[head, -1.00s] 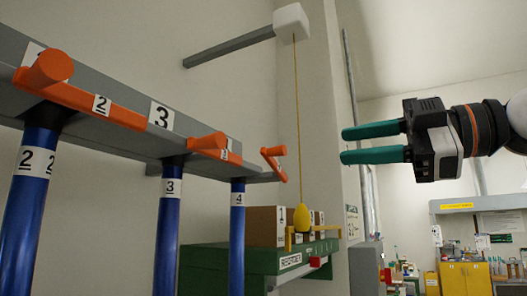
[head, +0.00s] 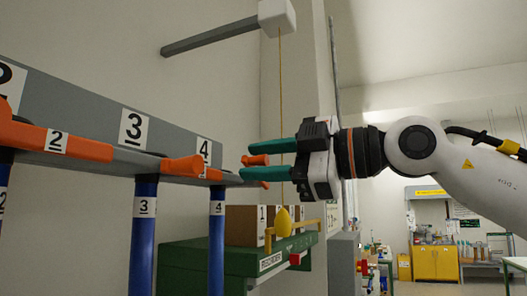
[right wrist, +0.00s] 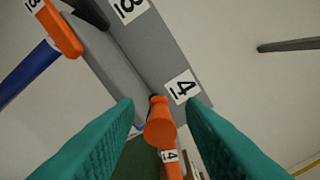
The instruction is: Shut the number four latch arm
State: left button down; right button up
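The number four latch arm (head: 255,160) is orange, at the far end of the grey rail (head: 110,170). It points away from the rail, unlike the other latch arms, which lie along it. In the right wrist view its round knob (right wrist: 160,130) and its "4" label (right wrist: 170,156) show between my fingers. My right gripper (head: 243,160) is open, with one finger on each side of the knob and a gap to each. Its fingers hide part of the arm in the head view. The number four rod (head: 217,240) is blue and upright below the rail. My left gripper is out of view.
The number three latch arm (head: 183,165) and number two latch arm (head: 85,148) lie along the rail, near side. A yellow weight (head: 283,222) hangs on a cord behind my gripper. A green shelf (head: 200,262) with boxes (head: 247,220) stands below.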

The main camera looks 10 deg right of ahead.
aim_at(259, 185)
jog(key=shift+c, duration=0.2)
jog(key=shift+a, duration=0.1)
grip_shut()
jog(key=f+n+b, duration=0.1)
jog(key=b, duration=0.1)
jog(key=f+n+b, duration=0.1)
jog(key=n+b, duration=0.1)
jog(key=b, duration=0.1)
jog(key=f+n+b, duration=0.1)
jog(key=b, duration=0.2)
jog(key=shift+s+a+f+n, duration=0.1)
jog(key=shift+a+f+n, duration=0.1)
jog(key=shift+a+n, duration=0.1)
grip_release()
jog(key=shift+d, duration=0.15)
jog(key=shift+o, duration=0.2)
jog(key=shift+r, duration=0.1)
